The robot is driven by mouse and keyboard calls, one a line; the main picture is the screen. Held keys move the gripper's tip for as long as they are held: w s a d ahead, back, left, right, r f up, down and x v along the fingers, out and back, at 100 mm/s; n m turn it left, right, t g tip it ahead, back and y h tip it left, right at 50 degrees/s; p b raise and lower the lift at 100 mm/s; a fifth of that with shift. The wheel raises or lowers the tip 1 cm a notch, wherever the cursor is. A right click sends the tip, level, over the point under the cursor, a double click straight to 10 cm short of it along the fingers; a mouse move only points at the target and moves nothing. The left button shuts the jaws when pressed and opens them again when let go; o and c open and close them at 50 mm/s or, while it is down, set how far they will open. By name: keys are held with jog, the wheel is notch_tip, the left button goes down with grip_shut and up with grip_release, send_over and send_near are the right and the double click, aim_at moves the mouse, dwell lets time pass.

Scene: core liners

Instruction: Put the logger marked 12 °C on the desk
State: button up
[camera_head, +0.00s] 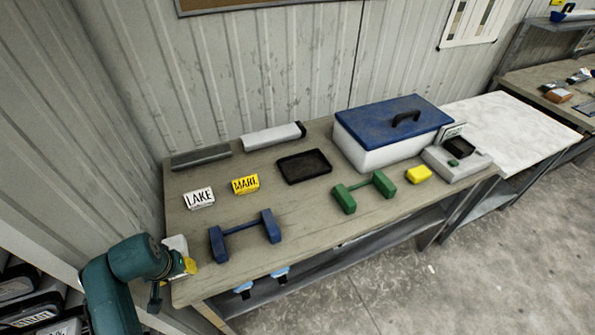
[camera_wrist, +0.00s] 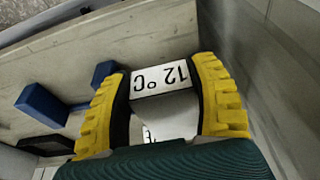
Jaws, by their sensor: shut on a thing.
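The logger marked 12 °C (camera_wrist: 160,80) is a white block with black lettering, upside down in the wrist view. My gripper (camera_wrist: 163,95) is shut on it, with one yellow ribbed finger on each side. In the head view my gripper (camera_head: 188,266) is at the front left corner of the desk (camera_head: 300,220), and the logger (camera_head: 174,244) shows as a pale block beside it. I cannot tell whether the logger touches the desk.
On the desk are a LAKE block (camera_head: 199,199), a yellow MARL block (camera_head: 245,184), a blue stand (camera_head: 245,236), a green stand (camera_head: 364,190), a black tray (camera_head: 304,167) and a blue-lidded box (camera_head: 385,145). The front middle of the desk is clear.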

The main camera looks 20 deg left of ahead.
aim_at(193, 286)
jog(key=shift+f, duration=0.1)
notch_tip(193, 286, down, 10)
jog(key=shift+r+b, duration=0.1)
jog(key=shift+b, duration=0.65)
jog(key=o, duration=1.3)
jog(key=shift+c, duration=0.2)
jog(key=p+v, duration=0.2)
jog(key=v, duration=1)
jog(key=shift+p, duration=0.3)
